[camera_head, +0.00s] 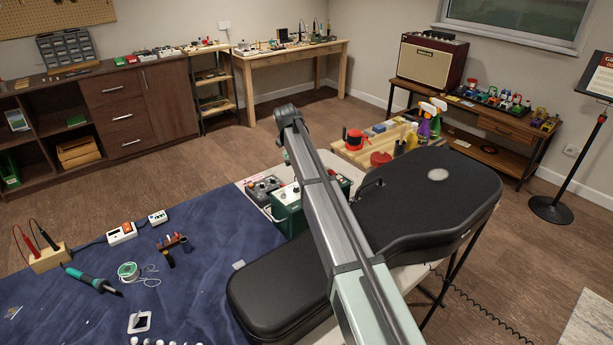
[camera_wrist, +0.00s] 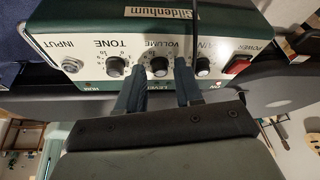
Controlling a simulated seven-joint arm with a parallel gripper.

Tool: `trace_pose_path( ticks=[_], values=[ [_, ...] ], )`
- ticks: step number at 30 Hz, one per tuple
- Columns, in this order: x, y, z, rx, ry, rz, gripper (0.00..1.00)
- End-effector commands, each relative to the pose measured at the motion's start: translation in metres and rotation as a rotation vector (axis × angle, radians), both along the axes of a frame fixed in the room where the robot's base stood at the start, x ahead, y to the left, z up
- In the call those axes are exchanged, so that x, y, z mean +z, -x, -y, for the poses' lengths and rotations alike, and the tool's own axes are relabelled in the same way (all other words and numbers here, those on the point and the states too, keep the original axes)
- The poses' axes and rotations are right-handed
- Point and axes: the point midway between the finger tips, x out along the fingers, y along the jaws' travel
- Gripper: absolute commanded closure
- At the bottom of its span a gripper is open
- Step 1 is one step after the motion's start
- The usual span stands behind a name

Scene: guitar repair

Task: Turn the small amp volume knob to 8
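The small green amp (camera_wrist: 80,17) shows in the wrist view with its white control panel facing me. The volume knob (camera_wrist: 159,67) is black with a pale cap and sits in the middle, between the tone knob (camera_wrist: 115,67) and the gain knob (camera_wrist: 203,67). My gripper (camera_wrist: 160,75) is open, with one finger on each side of the volume knob. I cannot tell whether the fingers touch it. The number it points to is too small to read. In the head view the amp (camera_head: 288,220) stands partly hidden behind my arm, and my gripper is not clearly visible.
A red power switch (camera_wrist: 238,65) is right of the gain knob, and the input jack (camera_wrist: 71,65) is at the panel's left. A dark cable crosses in front of the amp near the gain label. A black guitar case (camera_head: 285,290) lies close beside the amp; a pedal (camera_head: 262,188) stands at its left.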

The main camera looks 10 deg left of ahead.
Motion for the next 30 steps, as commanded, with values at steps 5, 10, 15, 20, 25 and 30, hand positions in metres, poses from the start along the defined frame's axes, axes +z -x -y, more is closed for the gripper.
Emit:
trace_pose_path(
  ticks=[5, 10, 15, 20, 25, 30],
  values=[
    [0.0, 0.0, 0.0, 0.0, 0.001, 0.0, 0.55],
    [0.0, 0.0, 0.0, 0.0, 0.001, 0.0, 0.55],
    [0.005, -0.002, -0.002, 0.001, 0.0, 0.002, 0.55],
    [0.011, -0.009, -0.013, 0.002, -0.001, 0.004, 0.55],
    [0.011, -0.024, -0.037, 0.004, -0.002, 0.005, 0.55],
    [0.011, -0.041, -0.066, 0.004, -0.003, 0.006, 0.55]
  ],
)
